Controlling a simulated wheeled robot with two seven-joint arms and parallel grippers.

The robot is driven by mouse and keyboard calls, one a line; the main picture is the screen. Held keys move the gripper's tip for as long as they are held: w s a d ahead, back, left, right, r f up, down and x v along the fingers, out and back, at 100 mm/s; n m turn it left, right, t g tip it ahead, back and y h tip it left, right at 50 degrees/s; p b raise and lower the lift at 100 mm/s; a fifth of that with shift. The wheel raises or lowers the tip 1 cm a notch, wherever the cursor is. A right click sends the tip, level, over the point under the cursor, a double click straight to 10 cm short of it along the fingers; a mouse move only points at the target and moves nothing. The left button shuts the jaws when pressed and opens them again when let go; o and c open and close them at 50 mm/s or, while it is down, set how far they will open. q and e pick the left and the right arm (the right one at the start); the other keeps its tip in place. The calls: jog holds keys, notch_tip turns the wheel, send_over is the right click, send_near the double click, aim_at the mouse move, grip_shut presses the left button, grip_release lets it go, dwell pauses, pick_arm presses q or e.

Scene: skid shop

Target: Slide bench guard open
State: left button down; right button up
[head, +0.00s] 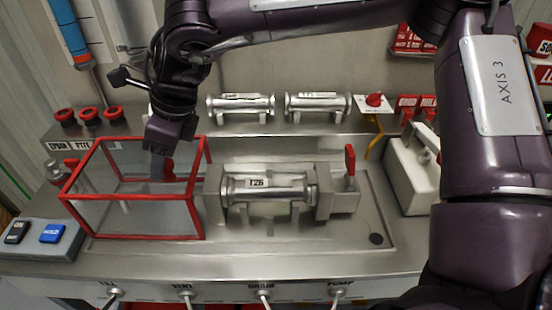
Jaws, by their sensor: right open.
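The bench guard (135,212) is a clear box with a red frame at the left of the steel bench. It stands to the left of the clamped cylinder labelled T26 (285,189), which is uncovered, and its right edge is close to the left clamp block. My right arm comes in from the right and reaches across the bench. The jaws are open. The fingertips are small and partly behind the frame, so I cannot tell whether they touch it. My left gripper is out of view.
Two spare cylinders (240,106) lie on the rear shelf, with red knobs (90,116) at its left. A switch box (45,236) stands at front left. A red lever (350,160) rises right of the clamp, and a pale case (412,172) stands farther right.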

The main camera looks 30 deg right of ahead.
jog(key=shift+r+p, duration=2.2)
jog(key=shift+r, duration=0.65)
